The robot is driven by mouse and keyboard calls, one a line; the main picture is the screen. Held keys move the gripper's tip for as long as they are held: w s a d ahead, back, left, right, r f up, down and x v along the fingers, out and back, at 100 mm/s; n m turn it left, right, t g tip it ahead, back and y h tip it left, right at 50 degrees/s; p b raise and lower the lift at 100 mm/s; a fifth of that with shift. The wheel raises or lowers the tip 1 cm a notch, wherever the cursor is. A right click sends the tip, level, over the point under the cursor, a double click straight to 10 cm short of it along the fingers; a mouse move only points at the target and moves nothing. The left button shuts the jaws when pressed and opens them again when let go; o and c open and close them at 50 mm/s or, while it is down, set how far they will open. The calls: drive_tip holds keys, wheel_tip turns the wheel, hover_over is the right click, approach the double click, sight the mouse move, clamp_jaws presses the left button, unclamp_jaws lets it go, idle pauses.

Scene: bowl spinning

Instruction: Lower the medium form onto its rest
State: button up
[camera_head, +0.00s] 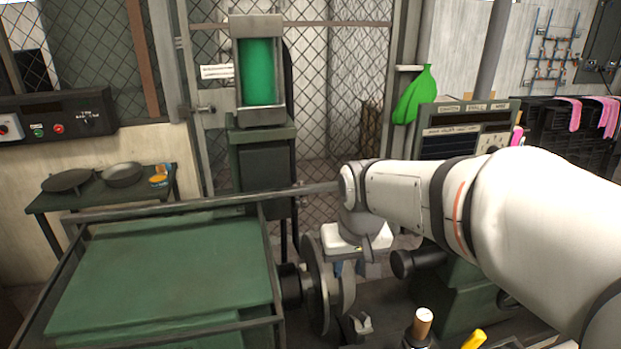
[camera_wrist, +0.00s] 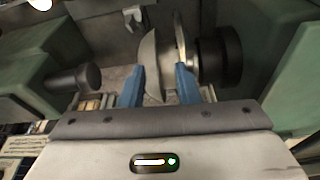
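The medium form appears to be the grey, rounded metal piece (camera_head: 346,291) standing on edge below my gripper (camera_head: 358,268). In the wrist view the form (camera_wrist: 152,62) lies between the two blue fingers of my gripper (camera_wrist: 161,72). The fingers stand apart on either side of it. I cannot tell whether both touch it. A larger disc (camera_head: 316,285) stands close on its left, at the black spindle (camera_head: 290,286). In the wrist view this disc (camera_wrist: 180,42) is on the right. A small metal cradle (camera_head: 357,326), possibly the rest, is low beneath the form.
A black tailstock cylinder (camera_head: 420,262) is to the right of my gripper. A green table (camera_head: 160,275) with a bar frame fills the left. Pans (camera_head: 122,174) lie on a side shelf.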

drive_tip(key=p, duration=0.3)
approach(316, 256)
wheel_tip(316, 256, up, 2)
drive_tip(key=shift+n, duration=0.4)
drive_tip(key=shift+b+x, duration=2.7)
drive_tip(key=shift+x, duration=1.45)
drive_tip(key=shift+s+b+x, duration=0.2)
drive_tip(key=shift+b+x, duration=0.8)
drive_tip(key=shift+x, duration=0.35)
clamp_jaws()
drive_tip(key=shift+r, duration=0.25)
